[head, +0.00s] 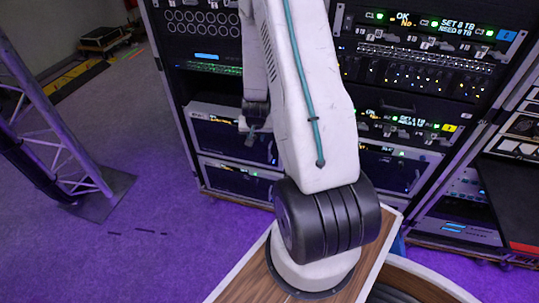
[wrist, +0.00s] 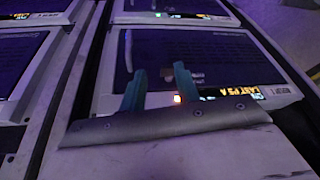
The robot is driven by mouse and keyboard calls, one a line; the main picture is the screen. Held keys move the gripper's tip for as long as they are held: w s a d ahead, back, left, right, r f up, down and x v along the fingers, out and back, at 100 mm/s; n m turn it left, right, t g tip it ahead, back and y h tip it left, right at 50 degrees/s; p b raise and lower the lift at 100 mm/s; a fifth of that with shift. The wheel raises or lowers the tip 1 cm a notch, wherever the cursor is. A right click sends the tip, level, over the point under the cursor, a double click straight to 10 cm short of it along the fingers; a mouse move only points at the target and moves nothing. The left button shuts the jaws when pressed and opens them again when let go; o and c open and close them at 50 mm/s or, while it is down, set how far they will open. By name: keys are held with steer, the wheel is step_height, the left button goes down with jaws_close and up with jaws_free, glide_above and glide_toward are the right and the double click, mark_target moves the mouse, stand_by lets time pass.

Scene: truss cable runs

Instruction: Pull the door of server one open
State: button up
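In the wrist view, a dark-faced server unit (wrist: 225,60) with a pale frame lies in front of my gripper. Small lettering near its right edge seems to read "server 1", but it is blurred. My gripper (wrist: 158,85) shows as two teal fingers standing apart, with a gap between the tips. A small orange light and a small grey piece show in that gap; I cannot tell whether the fingers touch them. In the head view, my gripper (head: 256,125) is mostly behind my arm, close to the upper dark-fronted unit (head: 222,138) low in the rack. I see no door standing open.
Another dark-fronted unit (head: 238,178) sits just below. More rack equipment with lit displays (head: 425,60) stands right of my arm. A metal truss (head: 65,150) stands on the purple floor at left, with clear floor (head: 150,200) between it and the rack.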

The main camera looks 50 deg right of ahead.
steer(key=shift+m+g+h, duration=0.3)
steer(key=shift+m+h, duration=0.1)
steer(key=shift+m, duration=0.2)
steer(key=d+f, duration=0.2)
steer(key=f, duration=0.2)
steer(key=s+d+f, duration=0.1)
steer(key=d+f, duration=0.1)
steer(key=f, duration=0.3)
steer(key=d+f, duration=0.2)
steer(key=f, duration=0.2)
steer(key=shift+s+f, duration=0.35)
steer(key=shift+f, duration=0.05)
jaws_close()
